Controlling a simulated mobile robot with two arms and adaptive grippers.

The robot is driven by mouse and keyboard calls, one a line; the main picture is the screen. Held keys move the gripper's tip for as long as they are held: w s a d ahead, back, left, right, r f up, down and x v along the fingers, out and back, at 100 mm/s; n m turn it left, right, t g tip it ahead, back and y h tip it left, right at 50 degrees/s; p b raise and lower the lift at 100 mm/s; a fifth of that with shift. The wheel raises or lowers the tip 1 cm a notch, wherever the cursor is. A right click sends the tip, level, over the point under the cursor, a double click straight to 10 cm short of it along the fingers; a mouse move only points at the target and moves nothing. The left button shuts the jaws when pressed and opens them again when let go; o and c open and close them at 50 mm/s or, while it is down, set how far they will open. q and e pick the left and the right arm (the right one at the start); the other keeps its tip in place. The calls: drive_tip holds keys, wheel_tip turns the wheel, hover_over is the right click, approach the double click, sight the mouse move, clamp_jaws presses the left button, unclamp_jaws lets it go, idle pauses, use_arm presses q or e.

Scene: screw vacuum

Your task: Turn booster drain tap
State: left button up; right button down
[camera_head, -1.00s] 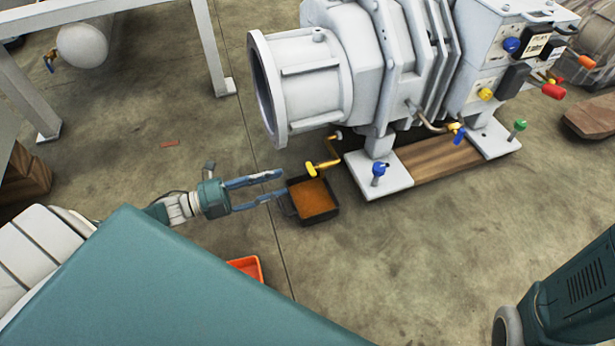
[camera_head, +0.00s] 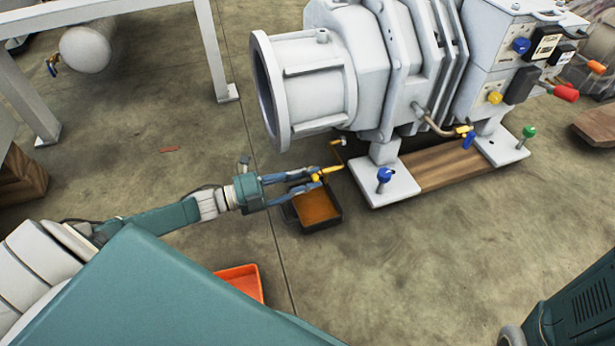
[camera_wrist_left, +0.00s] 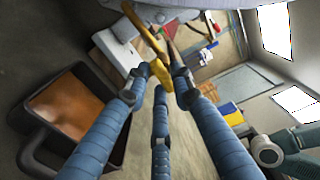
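The booster drain tap (camera_head: 331,170) is a yellow handle on a thin pipe below the big round flange of the white pump (camera_head: 320,90). It also shows in the left wrist view (camera_wrist_left: 157,62). My left gripper (camera_head: 317,179) has blue fingers reaching in from the left. Their tips (camera_wrist_left: 160,88) close in around the near end of the yellow handle, which sits between them. The exact contact is partly hidden by the fingers. My right gripper is not in view.
A dark drain pan (camera_head: 337,221) with orange-brown contents stands on the floor just below the tap. An orange tray (camera_head: 248,270) lies nearer, by my arm. A blue-topped bolt (camera_head: 384,176) stands on the pump's base plate.

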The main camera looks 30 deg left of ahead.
use_arm(q)
clamp_jaws()
drive_tip(key=shift+s+d+n+p, duration=0.1)
drive_tip(key=shift+n+p, duration=1.05)
drive_tip(key=shift+n, duration=0.8)
drive_tip(key=shift+s+n+p, duration=0.1)
drive_tip(key=shift+n+p, duration=1.05)
drive_tip(key=shift+n, duration=0.8)
drive_tip(key=o, duration=0.6)
unclamp_jaws()
